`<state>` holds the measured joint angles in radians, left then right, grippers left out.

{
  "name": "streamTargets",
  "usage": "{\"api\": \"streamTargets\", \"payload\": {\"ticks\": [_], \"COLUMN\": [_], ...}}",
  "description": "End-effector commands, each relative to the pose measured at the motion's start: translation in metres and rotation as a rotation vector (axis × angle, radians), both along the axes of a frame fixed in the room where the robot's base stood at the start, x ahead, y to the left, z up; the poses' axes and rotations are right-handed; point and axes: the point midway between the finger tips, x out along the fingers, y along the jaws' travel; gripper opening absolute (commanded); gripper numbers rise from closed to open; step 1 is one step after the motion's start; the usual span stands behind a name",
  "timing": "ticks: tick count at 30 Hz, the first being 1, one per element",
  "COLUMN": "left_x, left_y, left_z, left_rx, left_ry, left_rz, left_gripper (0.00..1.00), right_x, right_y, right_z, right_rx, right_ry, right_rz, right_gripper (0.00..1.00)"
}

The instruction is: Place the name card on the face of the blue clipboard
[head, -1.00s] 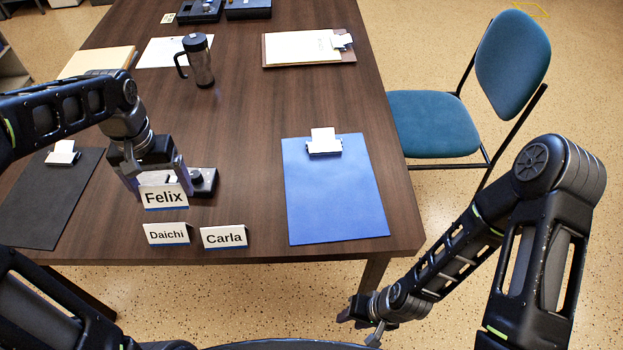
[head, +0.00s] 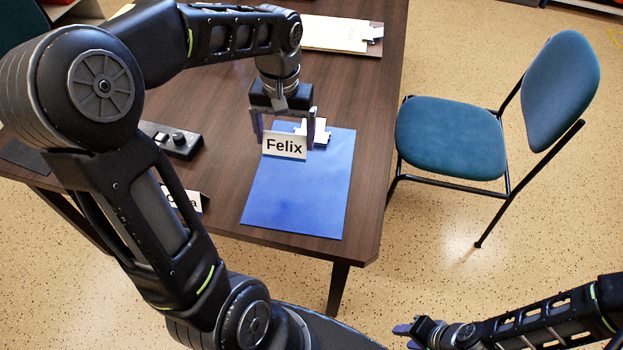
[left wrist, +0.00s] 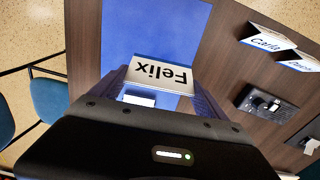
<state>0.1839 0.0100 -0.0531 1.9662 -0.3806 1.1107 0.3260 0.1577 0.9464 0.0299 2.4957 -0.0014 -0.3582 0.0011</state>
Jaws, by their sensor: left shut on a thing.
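The name card "Felix" (head: 284,146) is white and stands between the fingers of my left gripper (head: 284,134), which is shut on it. The blue clipboard (head: 300,197) lies flat on the table, with its clip at the far end. My left gripper holds the card over the clip end of the clipboard; whether the card touches the face I cannot tell. In the left wrist view the card (left wrist: 160,74) appears upside down in front of the blue clipboard face (left wrist: 150,28). My right gripper (head: 408,336) is empty, off the table at lower right, with its fingers apart.
The "Carla" card (head: 190,202) is partly hidden by my left arm; another card (left wrist: 300,61) shows beside it in the wrist view. A dark device with a knob (head: 178,140) sits left of the clipboard. A blue chair (head: 452,138) stands right of the table.

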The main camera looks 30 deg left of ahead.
Motion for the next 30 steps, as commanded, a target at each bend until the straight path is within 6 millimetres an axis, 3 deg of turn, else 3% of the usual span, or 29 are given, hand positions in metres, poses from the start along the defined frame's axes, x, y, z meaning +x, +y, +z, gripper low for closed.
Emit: {"api": "streamTargets", "payload": {"ticks": [7, 17, 30], "left_x": [0.0, 0.0, 0.0], "left_y": [0.0, 0.0, 0.0], "left_z": [-0.008, -0.06, -0.072], "left_rx": [0.0, -0.001, 0.0], "left_ry": [0.001, 0.002, 0.001], "left_rz": [-0.002, -0.003, -0.002], "left_gripper": [0.48, 0.48, 0.48], "right_x": [0.0, 0.0, 0.0], "right_y": [0.0, -0.001, -0.001], "right_z": [0.0, -0.001, -0.001], "right_rx": [-0.001, -0.001, -0.001], "right_ry": [0.001, 0.0, 0.0], "right_rz": [-0.001, -0.001, -0.001], "right_gripper": [0.36, 0.36, 0.36]}}
